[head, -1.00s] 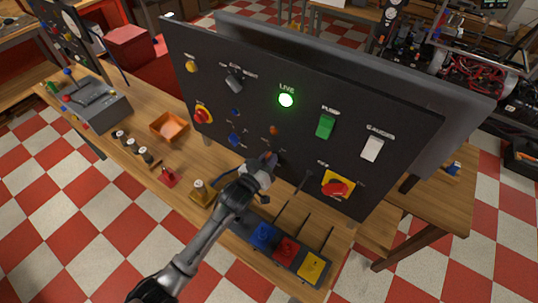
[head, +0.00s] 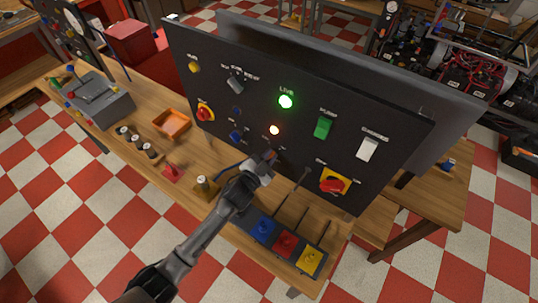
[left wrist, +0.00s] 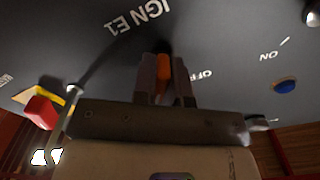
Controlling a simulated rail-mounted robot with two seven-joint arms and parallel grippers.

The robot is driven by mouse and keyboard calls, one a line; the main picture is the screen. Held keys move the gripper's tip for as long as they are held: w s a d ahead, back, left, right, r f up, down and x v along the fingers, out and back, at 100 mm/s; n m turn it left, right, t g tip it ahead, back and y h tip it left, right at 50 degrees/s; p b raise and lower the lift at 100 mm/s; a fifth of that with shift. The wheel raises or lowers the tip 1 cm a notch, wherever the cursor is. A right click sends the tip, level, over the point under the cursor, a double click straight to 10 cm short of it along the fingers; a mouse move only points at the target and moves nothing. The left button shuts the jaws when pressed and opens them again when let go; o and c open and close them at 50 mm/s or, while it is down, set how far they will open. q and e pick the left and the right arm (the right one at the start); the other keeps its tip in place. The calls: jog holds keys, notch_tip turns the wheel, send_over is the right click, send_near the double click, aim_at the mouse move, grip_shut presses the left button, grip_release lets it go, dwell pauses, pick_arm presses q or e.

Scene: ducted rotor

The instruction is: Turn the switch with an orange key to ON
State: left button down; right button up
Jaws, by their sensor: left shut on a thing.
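The switch with the orange key (left wrist: 163,72) is on the dark upright panel (head: 230,135), under the upside-down label IGN E1 in the left wrist view. OFF and ON markings show to the right of it there. My left gripper (left wrist: 166,84) is shut on the orange key, one finger on each side. In the head view my left gripper (head: 266,160) is at the panel's lower middle and hides most of the switch. The small orange lamp (head: 274,130) just above it is lit. My right gripper is not in view.
Blue, red and yellow levers (head: 287,243) stand on the bench below. An orange tray (head: 171,123) lies left.

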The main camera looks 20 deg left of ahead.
pick_arm(q)
jog(key=shift+m, duration=0.6)
jog(key=c, duration=1.2)
grip_release()
jog(key=shift+o, duration=0.2)
jog(key=shift+s, duration=0.15)
jog(key=v, duration=1.3)
jog(key=shift+s+a, duration=0.15)
jog(key=shift+s, duration=0.05)
